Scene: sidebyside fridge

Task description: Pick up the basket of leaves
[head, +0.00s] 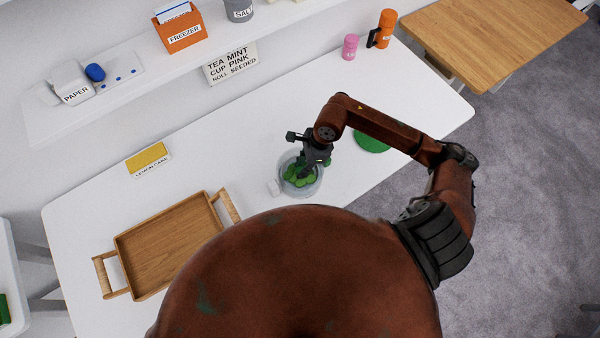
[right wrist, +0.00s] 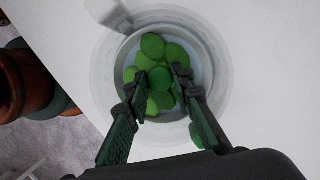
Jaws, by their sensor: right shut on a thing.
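The basket of leaves (right wrist: 153,46) is a round holder of bright green leaves, sitting inside a clear, round, glass-like pot (head: 312,188) on the white table. The pot's pale handle or spout (right wrist: 104,12) sticks out at the upper left in the right wrist view. My right gripper (head: 308,165) reaches down into the pot from above. In the right wrist view its fingertips (right wrist: 163,83) close around a darker green round piece in the middle of the leaves. The fingers hide part of the basket. My left gripper is not in view.
A wooden tray (head: 122,243) with handles lies left on the table. A green disc (head: 371,143) lies right of the pot. A yellow lemon cake block (head: 147,157) and a sign (head: 231,64) stand behind. Pink (head: 350,46) and orange (head: 386,29) containers stand far right.

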